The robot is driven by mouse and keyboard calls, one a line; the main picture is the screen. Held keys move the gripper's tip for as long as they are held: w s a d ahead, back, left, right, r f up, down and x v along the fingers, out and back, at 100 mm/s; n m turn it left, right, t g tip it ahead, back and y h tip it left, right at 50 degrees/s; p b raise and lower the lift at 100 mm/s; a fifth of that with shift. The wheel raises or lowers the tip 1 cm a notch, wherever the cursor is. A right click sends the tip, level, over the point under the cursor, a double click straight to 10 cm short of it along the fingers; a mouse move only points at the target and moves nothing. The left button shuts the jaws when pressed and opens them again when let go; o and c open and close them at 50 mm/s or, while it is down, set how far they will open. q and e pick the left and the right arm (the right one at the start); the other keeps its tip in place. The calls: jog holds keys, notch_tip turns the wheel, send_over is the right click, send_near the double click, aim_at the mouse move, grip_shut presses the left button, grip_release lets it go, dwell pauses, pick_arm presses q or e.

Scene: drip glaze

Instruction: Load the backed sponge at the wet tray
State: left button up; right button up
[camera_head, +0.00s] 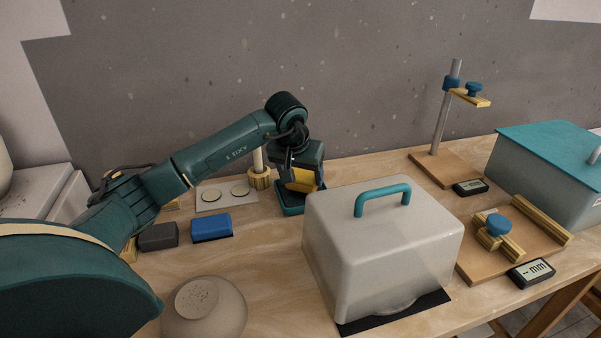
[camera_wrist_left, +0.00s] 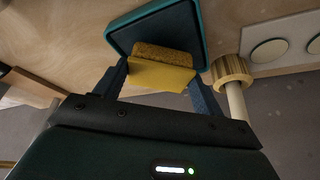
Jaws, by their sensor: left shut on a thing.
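My left gripper (camera_head: 300,172) is shut on the backed sponge (camera_head: 301,180), a yellow block. In the left wrist view, the sponge (camera_wrist_left: 163,55) has a rough tan face and a smooth yellow backing (camera_wrist_left: 160,78), and sits between the two fingers (camera_wrist_left: 160,88). The wet tray (camera_head: 289,210) is a small dark tray with a teal rim behind the white cover; the rim also shows in the left wrist view (camera_wrist_left: 203,32). The sponge is over the tray, its tan face toward it. I cannot tell if they touch. My right gripper is out of view.
A large pale cover with a teal handle (camera_head: 382,236) stands close in front of the tray. A wooden-based post (camera_head: 260,178) stands just left of it, beside a plate with two discs (camera_head: 212,208). Blue (camera_head: 211,228) and dark grey (camera_head: 158,237) blocks and a bowl (camera_head: 204,312) are further left.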

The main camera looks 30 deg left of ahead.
aim_at(301, 178)
pick_arm(q)
jog(key=shift+f+b, duration=0.35)
jog(key=shift+f, duration=0.2)
dwell(0.7)
jog(key=shift+r, duration=0.1)
jog(key=shift+r+p, duration=2.65)
jog(key=shift+r, duration=0.85)
